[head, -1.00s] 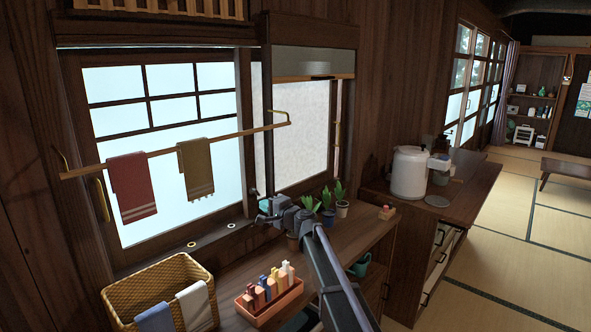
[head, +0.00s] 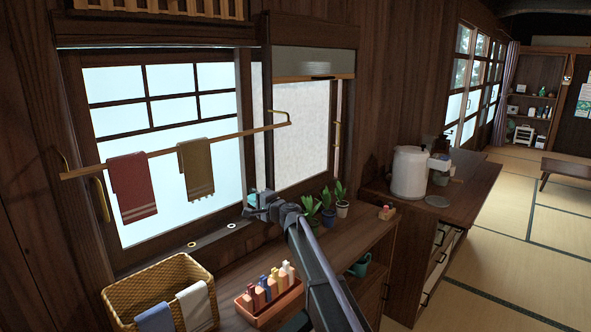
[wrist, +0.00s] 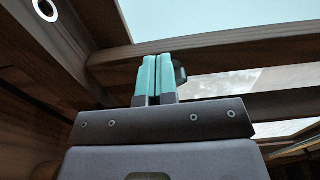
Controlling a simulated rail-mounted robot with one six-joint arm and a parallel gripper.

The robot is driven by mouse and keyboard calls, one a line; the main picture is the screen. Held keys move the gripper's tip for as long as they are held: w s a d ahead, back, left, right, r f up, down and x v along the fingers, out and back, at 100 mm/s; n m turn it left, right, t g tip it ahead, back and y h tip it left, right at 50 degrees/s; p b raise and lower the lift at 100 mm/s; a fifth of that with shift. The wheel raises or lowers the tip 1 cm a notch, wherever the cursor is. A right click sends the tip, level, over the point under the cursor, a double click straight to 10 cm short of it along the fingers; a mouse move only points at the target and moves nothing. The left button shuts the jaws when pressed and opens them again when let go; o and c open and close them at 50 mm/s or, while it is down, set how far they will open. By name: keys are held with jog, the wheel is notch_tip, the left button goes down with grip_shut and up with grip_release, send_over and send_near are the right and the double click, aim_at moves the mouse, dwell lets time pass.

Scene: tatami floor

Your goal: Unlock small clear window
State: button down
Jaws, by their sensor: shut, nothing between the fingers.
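The window with clear panes (head: 185,170) fills the left wall, its upper part split into small panes by dark bars. A frosted window (head: 302,130) stands to its right. My gripper (head: 253,195) is shut and empty at the lower sill, near where the two windows meet. In the wrist view its teal fingertips (wrist: 154,72) are pressed together in front of the wooden frame. A small dark knob-like part (wrist: 180,73) shows just right of the fingers, partly hidden by them. I cannot tell whether it is a lock or whether the fingers touch it.
A towel rail (head: 235,136) with two towels crosses the clear window. A white water container (head: 408,172) stands further right.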

jog(key=shift+w+d+r, duration=0.15)
jog(key=shift+w+d, duration=0.2)
dwell(0.7)
jog(key=shift+r+p, duration=0.15)
jog(key=shift+p, duration=0.2)
jog(key=shift+r+p, duration=0.3)
jog(key=shift+r, duration=0.15)
dwell(0.4)
jog(key=v, duration=0.6)
jog(key=shift+s+a, duration=0.3)
